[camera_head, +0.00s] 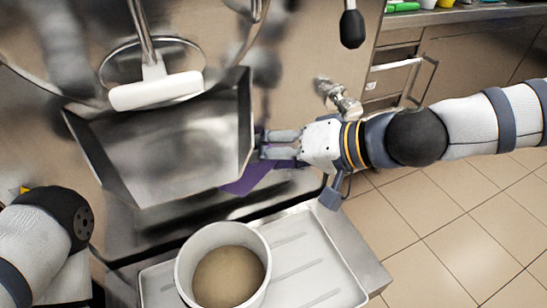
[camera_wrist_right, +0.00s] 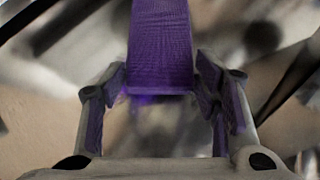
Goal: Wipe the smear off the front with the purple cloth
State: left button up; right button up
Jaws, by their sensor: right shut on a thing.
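The purple cloth (camera_head: 245,180) hangs below my right gripper (camera_head: 264,144), beside the right edge of the metal chute on the machine's front (camera_head: 300,60). In the right wrist view the cloth (camera_wrist_right: 160,45) is a flat purple strip between and beyond the fingertips. The right gripper is shut on the cloth, and its fingers point left, close to the front. I cannot make out a smear for certain; blurred dark patches on the shiny metal look like reflections. Part of the cloth is hidden behind the fingers and chute. My left gripper is out of view; only its arm shows at lower left.
The open metal chute (camera_head: 165,150) juts out left of the right gripper. A white tub (camera_head: 183,268) with brown contents stands on a metal tray (camera_head: 318,262) below. A black-knobbed lever (camera_head: 352,28) hangs above, and a metal fitting (camera_head: 340,98) sticks out nearby. Tiled floor lies right.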

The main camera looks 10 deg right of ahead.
jog(key=shift+w+a, duration=0.3)
jog(key=shift+w, duration=0.65)
dwell(0.4)
jog(key=shift+w+d+r+p, duration=0.1)
jog(key=shift+w+d+p, duration=0.15)
jog(key=shift+d, duration=0.35)
jog(key=shift+w+d+r+p, duration=0.15)
jog(key=shift+d+p, duration=0.1)
jog(key=shift+d, duration=0.3)
jog(key=shift+w+d+p, duration=0.65)
jog(key=shift+w+d, duration=0.65)
jog(key=shift+d, duration=2.7)
jog(key=shift+s+a+f, duration=0.1)
jog(key=shift+s+a, duration=0.35)
jog(key=shift+a, duration=0.85)
jog(key=shift+s+a+f, duration=0.1)
jog(key=shift+s+a, duration=0.3)
jog(key=shift+a, duration=0.85)
jog(key=shift+s+a+f, duration=0.1)
jog(key=shift+s+a, duration=0.35)
jog(key=shift+a, duration=0.85)
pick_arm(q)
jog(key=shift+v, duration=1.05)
pick_arm(e)
jog(key=shift+s+a+r, duration=0.1)
jog(key=shift+s+a, duration=0.05)
jog(key=shift+a, duration=0.5)
jog(key=shift+s+a+r, duration=0.1)
jog(key=shift+s+a, duration=0.05)
jog(key=shift+a, duration=0.45)
